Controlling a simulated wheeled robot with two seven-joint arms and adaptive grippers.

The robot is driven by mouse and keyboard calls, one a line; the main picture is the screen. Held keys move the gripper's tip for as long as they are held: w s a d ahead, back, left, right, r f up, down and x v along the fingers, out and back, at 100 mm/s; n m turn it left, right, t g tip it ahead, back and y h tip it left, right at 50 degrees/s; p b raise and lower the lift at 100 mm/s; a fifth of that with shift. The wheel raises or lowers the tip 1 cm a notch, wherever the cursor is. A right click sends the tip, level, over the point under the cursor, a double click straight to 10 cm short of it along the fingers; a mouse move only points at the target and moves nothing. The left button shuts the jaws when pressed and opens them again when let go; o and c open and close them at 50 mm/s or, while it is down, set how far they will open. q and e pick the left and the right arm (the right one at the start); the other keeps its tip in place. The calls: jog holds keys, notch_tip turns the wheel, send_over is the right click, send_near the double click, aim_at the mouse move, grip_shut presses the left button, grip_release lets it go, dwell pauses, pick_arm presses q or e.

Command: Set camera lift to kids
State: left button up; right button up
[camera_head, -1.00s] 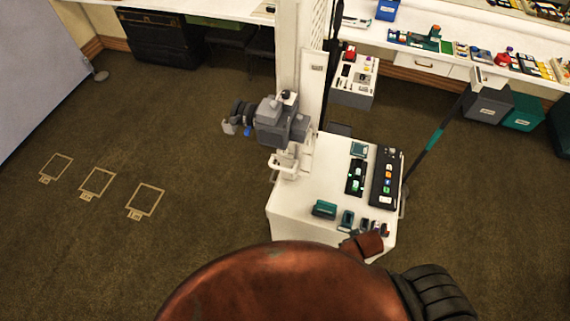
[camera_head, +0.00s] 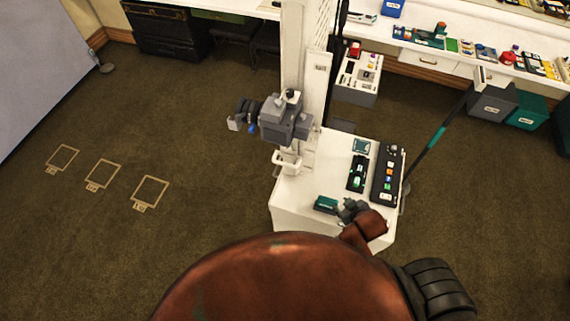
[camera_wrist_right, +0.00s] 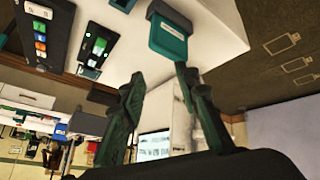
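The camera lift is a white column (camera_head: 292,60) rising from a white cabinet (camera_head: 300,215). A grey camera (camera_head: 285,120) sits on it, with a white handle (camera_head: 287,162) below. On the cabinet top are a dark panel with coloured buttons (camera_head: 388,172), a dark panel with green lights (camera_head: 357,174) and a teal box (camera_head: 326,204). No height label is readable. My right gripper (camera_head: 350,208) is over the cabinet's front right part, beside the teal box. In the wrist view my right gripper (camera_wrist_right: 160,76) is open and empty, with a teal block (camera_wrist_right: 168,40) just beyond its fingertips. My left gripper is out of view.
Floor outlines (camera_head: 102,174) lie on open carpet at left. A white counter (camera_head: 395,38) with many small items runs along the back. A grey bin (camera_head: 492,100) and a teal bin (camera_head: 527,110) stand at right. A teal and black pole (camera_head: 435,138) leans beside the cabinet.

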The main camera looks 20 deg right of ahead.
jog(key=w+a+n+t+y, duration=0.35)
jog(key=w+a+n, duration=0.25)
jog(key=w, duration=0.7)
jog(key=n+t+y, duration=0.2)
jog(key=n+y, duration=0.5)
jog(key=n, duration=0.2)
send_near(288, 166)
jog(key=shift+g+h, duration=0.25)
jog(key=x, duration=0.4)
jog(key=shift+w+a+r, duration=0.15)
jog(key=shift+r, duration=0.1)
jog(key=shift+n, duration=0.3)
jog(key=p+x, duration=0.1)
jog(key=x, duration=0.6)
jog(key=shift+w+a, duration=0.2)
jog(key=shift+w, duration=0.05)
jog(key=shift+f, duration=0.1)
jog(key=shift+c, duration=0.6)
grip_shut()
